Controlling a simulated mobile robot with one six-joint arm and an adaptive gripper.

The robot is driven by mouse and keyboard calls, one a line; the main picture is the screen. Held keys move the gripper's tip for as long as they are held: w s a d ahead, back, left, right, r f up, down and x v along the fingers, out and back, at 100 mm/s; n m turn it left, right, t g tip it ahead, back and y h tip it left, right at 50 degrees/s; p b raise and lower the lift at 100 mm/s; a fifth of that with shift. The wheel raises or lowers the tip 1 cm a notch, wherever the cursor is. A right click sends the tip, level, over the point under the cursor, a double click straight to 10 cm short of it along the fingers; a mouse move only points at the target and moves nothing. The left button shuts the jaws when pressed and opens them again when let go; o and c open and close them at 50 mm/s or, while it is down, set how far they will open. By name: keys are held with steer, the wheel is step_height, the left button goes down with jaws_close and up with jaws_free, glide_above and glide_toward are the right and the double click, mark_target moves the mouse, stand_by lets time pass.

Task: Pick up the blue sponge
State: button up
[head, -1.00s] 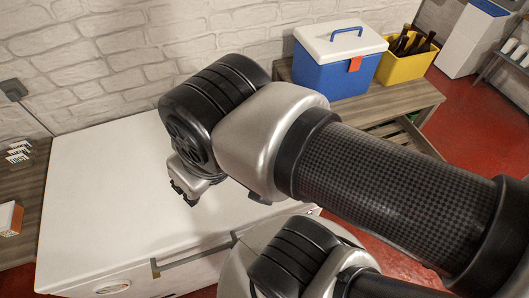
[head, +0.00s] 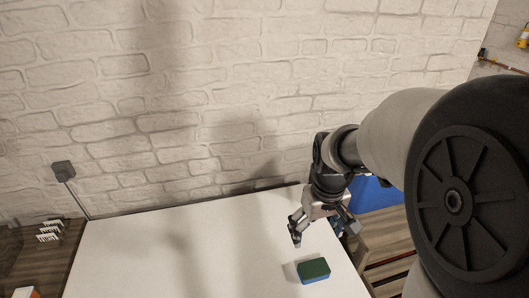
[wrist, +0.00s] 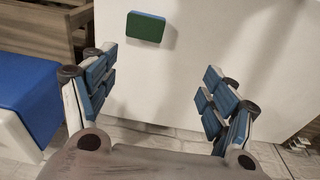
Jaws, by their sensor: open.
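The blue sponge (head: 314,274) has a green top and a blue side. It lies on the white surface (head: 190,240), close to its right edge in the head view. The sponge also shows in the wrist view (wrist: 146,27), at the top left of centre, beyond the fingertips. My gripper (head: 322,230) is above the white surface, behind the sponge in the head view and apart from it. In the wrist view my gripper (wrist: 158,72) has its two fingers wide apart with nothing between them.
A brick wall (head: 230,90) runs behind the white surface. White racks (head: 49,230) stand at the left. The surface's middle is clear.

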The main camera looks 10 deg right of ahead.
steer(key=o, duration=0.4)
steer(key=w+d+f+g, duration=0.1)
steer(key=w+d+f, duration=0.2)
steer(key=f, duration=0.5)
steer(key=shift+w+d+f, duration=0.15)
steer(key=shift+w+d, duration=0.05)
steer(key=shift+d, duration=0.35)
steer(key=b, duration=0.3)
glide_above(314, 267)
steer(key=f, duration=1.2)
steer(key=shift+s, duration=0.25)
steer(key=shift+w+f+b, duration=0.15)
steer(key=shift+f+b, duration=0.95)
steer(key=shift+f, duration=1.7)
